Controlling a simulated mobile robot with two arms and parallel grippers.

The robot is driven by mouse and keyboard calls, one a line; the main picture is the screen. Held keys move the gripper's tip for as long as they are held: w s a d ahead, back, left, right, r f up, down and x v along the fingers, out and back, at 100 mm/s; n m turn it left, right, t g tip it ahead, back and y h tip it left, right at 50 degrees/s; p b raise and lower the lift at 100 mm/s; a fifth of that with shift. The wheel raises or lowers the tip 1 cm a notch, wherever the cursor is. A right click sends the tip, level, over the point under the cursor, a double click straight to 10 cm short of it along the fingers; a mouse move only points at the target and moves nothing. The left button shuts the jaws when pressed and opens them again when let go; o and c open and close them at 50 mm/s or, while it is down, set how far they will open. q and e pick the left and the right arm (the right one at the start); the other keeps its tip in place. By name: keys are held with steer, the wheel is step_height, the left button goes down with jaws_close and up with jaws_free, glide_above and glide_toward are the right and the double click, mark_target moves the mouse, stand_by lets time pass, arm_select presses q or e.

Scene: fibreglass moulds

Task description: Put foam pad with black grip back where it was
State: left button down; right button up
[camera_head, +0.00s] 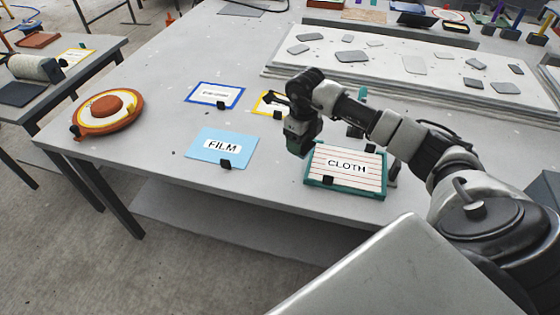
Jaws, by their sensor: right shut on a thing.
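My right gripper (297,112) reaches in from the right, above the table just behind and left of the CLOTH tray. It is shut on a dark block with greenish sides (303,137), which seems to be the foam pad with black grip. The arm hides part of it, and I cannot tell whether its lower end touches the table. The CLOTH tray (345,165) has a teal rim and a white striped card. A blue FILM card (208,146) lies to its left. My left gripper is not in view.
A blue-edged card (214,95) and a partly hidden yellow-edged card (264,104) lie behind. A round orange, yellow and white piece (107,108) sits at the table's left end. A grey slab with several flat pieces (400,65) fills the back right. The table's left middle has free room.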

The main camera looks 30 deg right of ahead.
steer(key=p, duration=0.1)
glide_above(280, 172)
step_height(280, 172, down, 3)
steer(key=shift+f, duration=0.1)
step_height(280, 172, down, 4)
steer(key=shift+r+p, duration=0.1)
steer(key=shift+p, duration=0.45)
steer(key=shift+f, duration=0.25)
steer(key=shift+f, duration=0.2)
steer(key=o, duration=0.8)
steer(key=shift+r, duration=0.1)
steer(key=shift+o, duration=0.2)
